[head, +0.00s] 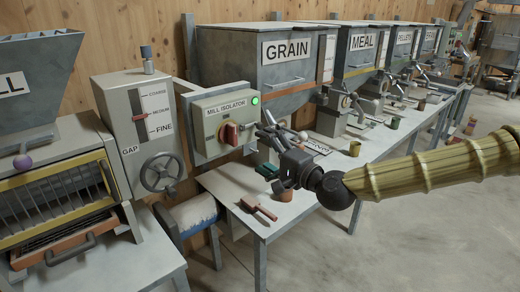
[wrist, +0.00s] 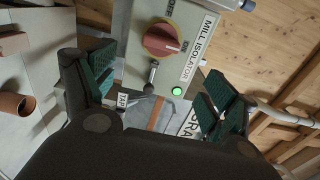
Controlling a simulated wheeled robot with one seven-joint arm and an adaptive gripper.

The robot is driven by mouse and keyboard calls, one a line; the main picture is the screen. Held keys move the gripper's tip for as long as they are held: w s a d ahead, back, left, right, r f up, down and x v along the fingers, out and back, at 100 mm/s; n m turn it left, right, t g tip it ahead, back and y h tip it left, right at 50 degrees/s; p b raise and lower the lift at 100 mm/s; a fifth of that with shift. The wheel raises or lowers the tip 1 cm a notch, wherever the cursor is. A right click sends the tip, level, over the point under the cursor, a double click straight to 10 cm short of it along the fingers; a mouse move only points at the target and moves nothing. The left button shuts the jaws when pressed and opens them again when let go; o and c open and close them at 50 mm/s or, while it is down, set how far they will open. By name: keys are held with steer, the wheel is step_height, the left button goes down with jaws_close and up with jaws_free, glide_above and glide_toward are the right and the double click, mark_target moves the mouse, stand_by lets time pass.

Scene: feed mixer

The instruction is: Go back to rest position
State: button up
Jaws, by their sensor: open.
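My gripper (head: 268,150) is in front of the mill isolator box and a little to its right in the head view, with my arm reaching in from the right. In the wrist view my gripper (wrist: 158,90) has its two green-padded fingers spread apart with nothing between them. The mill isolator (head: 225,118) has a red knob (head: 230,133) and a lit green lamp (head: 255,100). The isolator also shows ahead of the fingers in the wrist view (wrist: 145,65), with its red knob (wrist: 160,39) and green lamp (wrist: 177,91). I cannot tell whether my gripper touches anything.
A table (head: 228,185) below carries a red-brown brush or scoop (head: 259,209) and a terracotta cup (head: 286,195). Grain (head: 262,75) and meal (head: 352,65) hoppers line the wall. A gap handwheel (head: 161,172) stands left. Open floor (head: 430,230) lies at right.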

stand_by(0.3)
steer(key=s+a+f+n+g+h, duration=0.1)
steer(key=s+f+n+g, duration=0.15)
steer(key=s+f, duration=0.65)
steer(key=s+f+n+g+h+p, duration=0.1)
steer(key=s+f+g+h, duration=0.15)
steer(key=f, duration=1.25)
steer(key=s+a+f+n+g+h, duration=0.1)
steer(key=s+f+g, duration=0.35)
steer(key=f, duration=0.75)
steer(key=s+d+f+n+g+h, duration=0.1)
steer(key=s+d+f+n+h, duration=0.1)
steer(key=s+d+f, duration=0.3)
steer(key=s+d+f+n+g+h+p, duration=0.1)
steer(key=s+d+f, duration=0.4)
steer(key=s, duration=0.7)
steer(key=s+d+f+n+g+h, duration=0.3)
steer(key=s+d+f, duration=0.2)
steer(key=s, duration=0.4)
steer(key=shift+d+f, duration=0.4)
steer(key=shift+d, duration=0.45)
steer(key=shift+s, duration=0.1)
